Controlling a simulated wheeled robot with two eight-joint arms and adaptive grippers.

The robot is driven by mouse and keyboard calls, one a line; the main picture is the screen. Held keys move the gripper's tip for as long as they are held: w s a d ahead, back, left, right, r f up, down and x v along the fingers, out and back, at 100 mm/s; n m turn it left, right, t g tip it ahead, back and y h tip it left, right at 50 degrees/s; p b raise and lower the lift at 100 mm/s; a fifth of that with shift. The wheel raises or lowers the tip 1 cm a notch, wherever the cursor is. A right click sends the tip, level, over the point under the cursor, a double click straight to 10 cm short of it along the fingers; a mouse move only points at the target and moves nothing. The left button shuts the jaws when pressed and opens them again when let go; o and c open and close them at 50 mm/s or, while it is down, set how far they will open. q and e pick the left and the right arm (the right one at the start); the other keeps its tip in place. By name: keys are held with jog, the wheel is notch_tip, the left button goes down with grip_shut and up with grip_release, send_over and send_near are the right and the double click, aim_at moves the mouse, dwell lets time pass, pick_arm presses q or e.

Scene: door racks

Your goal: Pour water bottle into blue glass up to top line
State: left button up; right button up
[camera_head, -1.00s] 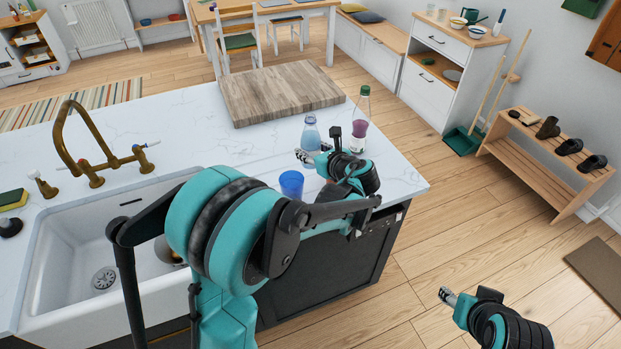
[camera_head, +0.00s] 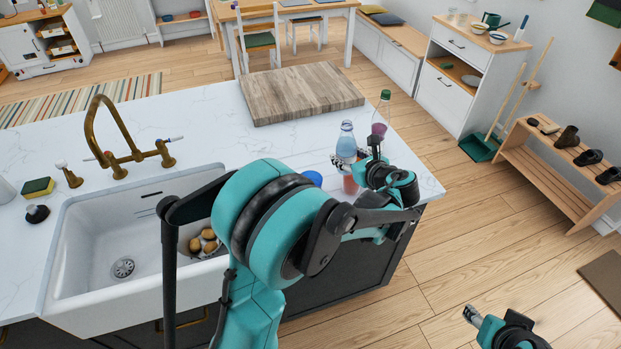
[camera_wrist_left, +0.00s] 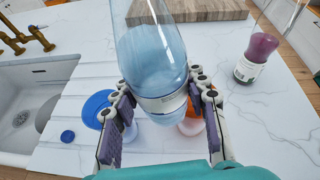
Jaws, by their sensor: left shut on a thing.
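A clear blue-tinted water bottle (camera_head: 346,140) is in my left gripper (camera_head: 362,160). The left wrist view shows the bottle (camera_wrist_left: 153,55) between both fingers of the gripper (camera_wrist_left: 160,108), shut around its labelled lower part. I cannot tell whether its base touches the counter. The blue glass (camera_head: 312,177) stands just left of it, mostly hidden by my arm; it also shows in the wrist view (camera_wrist_left: 96,106), left of the fingers. Its lines are not visible. My right gripper (camera_head: 471,314) is low at the right, away from the counter, its opening unclear.
A green-capped bottle with purple content (camera_head: 380,122) stands right of the held bottle. A reddish glass (camera_head: 349,185) is close by, partly hidden. A small blue cap (camera_wrist_left: 67,136) lies on the counter. A wooden board (camera_head: 300,92) lies behind; the sink (camera_head: 85,240) is left.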

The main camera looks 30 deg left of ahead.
pick_arm(q)
jog(key=shift+w+d+r+n+t+h+p, duration=0.1)
jog(key=shift+r+n+t+h+p, duration=0.1)
jog(key=shift+n+t+h+p, duration=0.7)
jog(key=shift+f+n+t+h, duration=0.1)
jog(key=shift+n+t+h, duration=0.25)
jog(key=shift+n, duration=0.95)
jog(key=shift+w+d+n+t+h, duration=0.15)
jog(key=shift+d+n+t+h, duration=0.05)
jog(key=shift+n+t+h, duration=0.1)
jog(key=shift+w+d+f+n+t+h, duration=0.15)
jog(key=shift+w+d+n+t+h, duration=0.25)
jog(key=shift+n, duration=0.3)
jog(key=shift+w+d+n+t, duration=0.25)
jog(key=shift+n+t, duration=0.1)
jog(key=shift+n, duration=0.25)
dwell(0.8)
jog(key=shift+w+d+f+n+t+h+b, duration=0.15)
jog(key=shift+f+n+t+h+b, duration=0.25)
jog(key=shift+f+n+b, duration=0.25)
dwell(0.7)
jog(key=shift+s+a+r+n+t+b, duration=0.15)
jog(key=shift+s+a+n+t+b, duration=0.2)
jog(key=shift+n+b, duration=0.3)
dwell(1.4)
